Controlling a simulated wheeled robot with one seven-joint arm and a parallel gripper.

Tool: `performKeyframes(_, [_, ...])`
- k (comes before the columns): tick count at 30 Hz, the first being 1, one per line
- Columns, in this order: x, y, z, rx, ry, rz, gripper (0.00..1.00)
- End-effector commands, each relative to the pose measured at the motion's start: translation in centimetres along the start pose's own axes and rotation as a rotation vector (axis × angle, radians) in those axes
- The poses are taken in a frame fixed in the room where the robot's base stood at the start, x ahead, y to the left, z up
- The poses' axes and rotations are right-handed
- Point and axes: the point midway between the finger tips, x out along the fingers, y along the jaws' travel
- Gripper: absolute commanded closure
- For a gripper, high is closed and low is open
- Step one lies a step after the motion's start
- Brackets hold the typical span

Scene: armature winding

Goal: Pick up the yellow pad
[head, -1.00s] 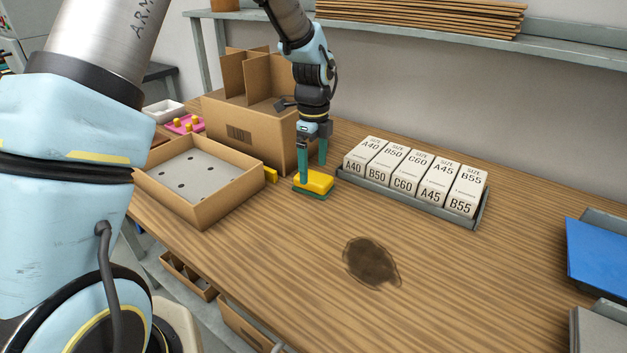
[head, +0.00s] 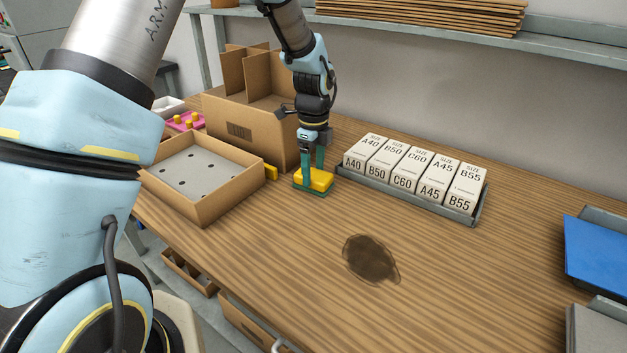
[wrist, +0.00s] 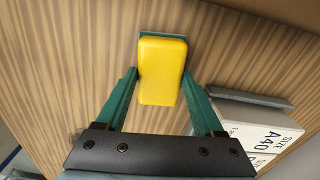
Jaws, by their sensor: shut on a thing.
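The yellow pad (head: 319,178) has a green base and sits on the wooden table, just right of the cardboard boxes. In the wrist view the yellow pad (wrist: 162,70) lies between the fingertips, with its green edge showing at the far end. My gripper (head: 313,178) points down at the pad and is shut on it. In the wrist view both green fingers of my gripper (wrist: 160,75) press against the pad's sides. I cannot see any gap between the pad and the table.
A grey tray (head: 408,200) of labelled white boxes stands close on the right. A shallow cardboard tray (head: 205,208) and a divided carton (head: 243,138) stand on the left. A dark stain (head: 371,260) marks the table in front.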

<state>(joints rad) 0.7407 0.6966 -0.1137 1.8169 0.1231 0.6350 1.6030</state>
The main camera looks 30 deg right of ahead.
Motion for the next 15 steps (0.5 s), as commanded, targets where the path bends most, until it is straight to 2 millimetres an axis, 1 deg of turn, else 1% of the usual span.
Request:
performKeyframes(1, [-0.01, -0.01, 0.0, 0.0, 0.0, 0.0, 0.65])
performKeyframes(6, [-0.02, -0.01, 0.0, 0.0, 0.0, 0.0, 0.84])
performKeyframes(7, [-0.03, -0.01, 0.01, 0.0, 0.0, 0.0, 0.86])
performKeyframes(13, [-0.08, -0.02, 0.0, 0.0, 0.0, -0.001, 0.86])
performKeyframes(15, [-0.4, -0.06, 0.01, 0.0, 0.0, -0.002, 0.86])
